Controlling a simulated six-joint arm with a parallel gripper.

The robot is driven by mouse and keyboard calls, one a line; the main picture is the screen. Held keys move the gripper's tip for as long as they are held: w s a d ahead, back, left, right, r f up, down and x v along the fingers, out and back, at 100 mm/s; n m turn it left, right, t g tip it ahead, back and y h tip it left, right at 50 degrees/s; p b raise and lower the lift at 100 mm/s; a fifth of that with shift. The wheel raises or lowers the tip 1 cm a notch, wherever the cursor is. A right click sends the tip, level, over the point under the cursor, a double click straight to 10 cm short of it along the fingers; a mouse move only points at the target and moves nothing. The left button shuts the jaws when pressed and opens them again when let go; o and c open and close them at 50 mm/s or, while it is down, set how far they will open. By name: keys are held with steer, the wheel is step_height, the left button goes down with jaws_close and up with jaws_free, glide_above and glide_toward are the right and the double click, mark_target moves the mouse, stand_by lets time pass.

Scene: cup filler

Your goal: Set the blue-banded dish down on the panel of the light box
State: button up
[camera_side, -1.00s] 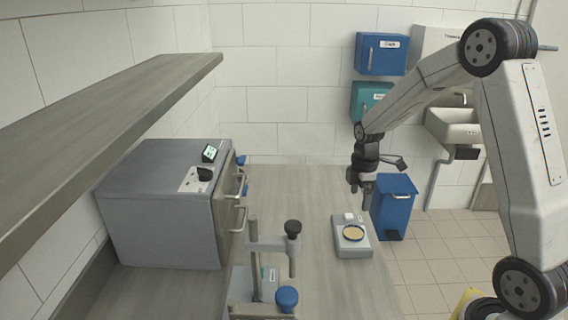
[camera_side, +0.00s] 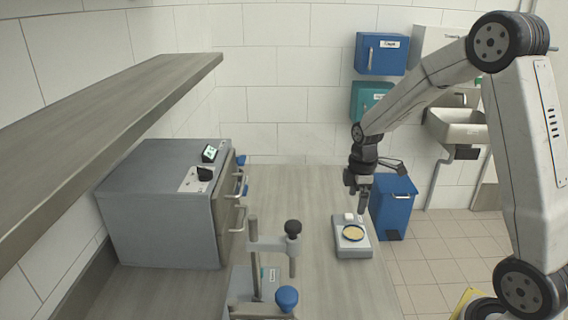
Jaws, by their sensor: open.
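The blue-banded dish (camera_side: 353,233) is a small round dish with a blue rim and a yellowish middle. It sits on the top panel of the light box (camera_side: 355,251), a low pale grey unit near the right edge of the bench. My gripper (camera_side: 361,208) points down just above and behind the dish, apart from it as far as this view shows. It is open and I see nothing between its fingers, though they are small here.
A small white block (camera_side: 348,216) is at the back of the light box. A grey cabinet (camera_side: 165,205) stands at left under a shelf (camera_side: 110,125). A clamp stand (camera_side: 255,262) with a blue knob is in front. A blue bin (camera_side: 393,205) stands beyond the bench.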

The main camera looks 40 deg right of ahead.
steer(key=s+a+m+t, duration=0.2)
steer(key=s+a+m, duration=0.8)
steer(key=a, duration=0.4)
steer(key=shift+s+a, duration=0.25)
steer(key=shift+a, duration=0.15)
steer(key=shift+f, duration=0.1)
stand_by(0.4)
